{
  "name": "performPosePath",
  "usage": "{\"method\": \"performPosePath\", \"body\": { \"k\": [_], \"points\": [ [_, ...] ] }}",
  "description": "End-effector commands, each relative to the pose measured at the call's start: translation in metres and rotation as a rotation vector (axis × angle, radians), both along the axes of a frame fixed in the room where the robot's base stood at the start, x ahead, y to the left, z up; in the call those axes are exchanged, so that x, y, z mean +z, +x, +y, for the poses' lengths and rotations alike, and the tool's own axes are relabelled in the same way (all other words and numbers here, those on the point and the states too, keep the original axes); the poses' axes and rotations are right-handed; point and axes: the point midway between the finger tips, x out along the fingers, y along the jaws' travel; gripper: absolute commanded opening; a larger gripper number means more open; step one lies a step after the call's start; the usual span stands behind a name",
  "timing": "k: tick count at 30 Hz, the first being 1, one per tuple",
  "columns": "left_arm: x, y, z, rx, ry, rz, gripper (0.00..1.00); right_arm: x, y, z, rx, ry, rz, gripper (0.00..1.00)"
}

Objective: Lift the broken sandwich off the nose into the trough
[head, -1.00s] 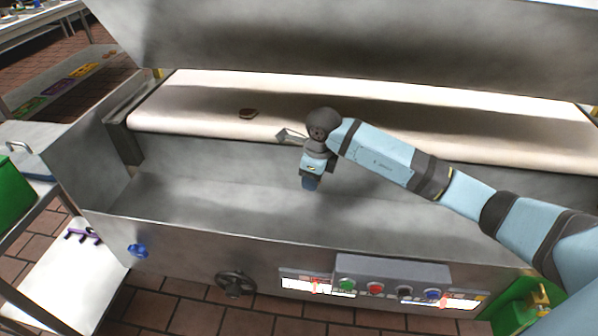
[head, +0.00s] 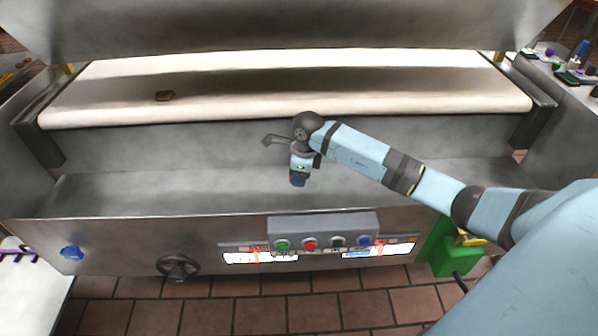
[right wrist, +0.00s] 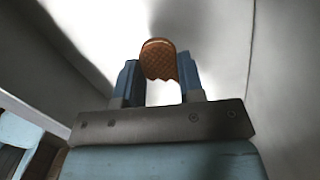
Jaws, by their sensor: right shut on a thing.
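The broken sandwich (right wrist: 158,58) is a brown waffle-textured biscuit with a jagged lower edge. In the right wrist view it sits between the two blue fingers of my right gripper (right wrist: 158,80), which is shut on it. In the head view my right gripper (head: 298,180) points down over the steel trough (head: 390,185), in front of the pale belt's nose (head: 230,112). The sandwich cannot be made out there. Whether the fingertips touch the trough is unclear. My left gripper is not in view.
Another small brown piece (head: 165,95) lies on the belt, left of my arm. A steel hood (head: 300,30) overhangs the belt. A button panel (head: 322,228) and a handwheel (head: 178,267) are on the front. A green box (head: 458,255) stands at the front right.

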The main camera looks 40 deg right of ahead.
Motion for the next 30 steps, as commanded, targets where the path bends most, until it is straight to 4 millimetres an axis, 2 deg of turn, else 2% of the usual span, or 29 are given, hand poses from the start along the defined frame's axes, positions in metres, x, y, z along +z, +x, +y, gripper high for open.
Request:
{"method": "performPosePath", "body": {
  "k": [1, 5, 15, 16, 19, 26, 30],
  "points": [
    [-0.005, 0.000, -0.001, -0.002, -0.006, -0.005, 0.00, -0.012, 0.000, 0.001, -0.001, 0.001, 0.002, 0.14],
    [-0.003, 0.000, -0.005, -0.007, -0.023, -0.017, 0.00, -0.023, 0.000, 0.001, 0.001, 0.002, 0.001, 0.14],
    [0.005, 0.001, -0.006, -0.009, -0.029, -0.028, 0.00, -0.025, 0.000, 0.000, 0.001, 0.000, 0.000, 0.14],
    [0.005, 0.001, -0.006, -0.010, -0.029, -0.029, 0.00, -0.025, 0.000, 0.000, 0.001, 0.000, 0.000, 0.42],
    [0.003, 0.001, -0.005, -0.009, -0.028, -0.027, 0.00, -0.025, 0.000, 0.000, 0.001, 0.000, 0.000, 0.65],
    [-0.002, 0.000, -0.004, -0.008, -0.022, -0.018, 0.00, -0.025, 0.000, 0.000, 0.001, 0.000, 0.000, 0.65],
    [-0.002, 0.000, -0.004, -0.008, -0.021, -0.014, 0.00, -0.018, 0.000, 0.000, 0.001, 0.000, 0.000, 0.65]
  ]
}}
